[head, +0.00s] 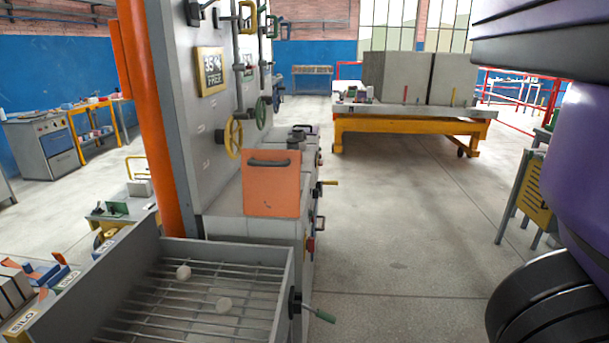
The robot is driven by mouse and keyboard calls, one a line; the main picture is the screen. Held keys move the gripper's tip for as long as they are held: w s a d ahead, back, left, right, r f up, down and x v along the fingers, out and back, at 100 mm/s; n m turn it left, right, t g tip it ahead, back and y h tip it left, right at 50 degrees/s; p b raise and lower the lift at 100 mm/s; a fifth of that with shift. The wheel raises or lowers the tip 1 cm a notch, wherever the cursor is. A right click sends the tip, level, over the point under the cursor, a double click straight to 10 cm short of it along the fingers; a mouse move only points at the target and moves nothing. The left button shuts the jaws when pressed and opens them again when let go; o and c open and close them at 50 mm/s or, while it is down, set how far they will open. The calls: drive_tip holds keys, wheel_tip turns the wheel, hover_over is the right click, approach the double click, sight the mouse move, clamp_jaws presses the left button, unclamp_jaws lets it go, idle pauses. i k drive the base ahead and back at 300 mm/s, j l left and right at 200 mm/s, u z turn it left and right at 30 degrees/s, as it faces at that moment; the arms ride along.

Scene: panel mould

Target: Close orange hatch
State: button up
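The orange hatch (272,190) is a flat square panel with a dark bar handle near its top edge. It stands raised, nearly upright, on the top of the grey cabinet (228,229), beside the tall grey panel. It looks open. Whatever opening lies behind it is hidden. My arm fills the right side of the head view as purple and black parts. My gripper is out of view, so I cannot see its fingers or whether it holds anything.
A grey bin with a slatted grate (180,326) stands in front of the cabinet. A green-tipped lever (318,314) and other handles stick out on the cabinet's right side. A yellow handwheel (234,138) is behind the hatch. The floor right of the cabinet is clear.

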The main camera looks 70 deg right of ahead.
sight(272, 178)
drive_tip(key=z, duration=1.25)
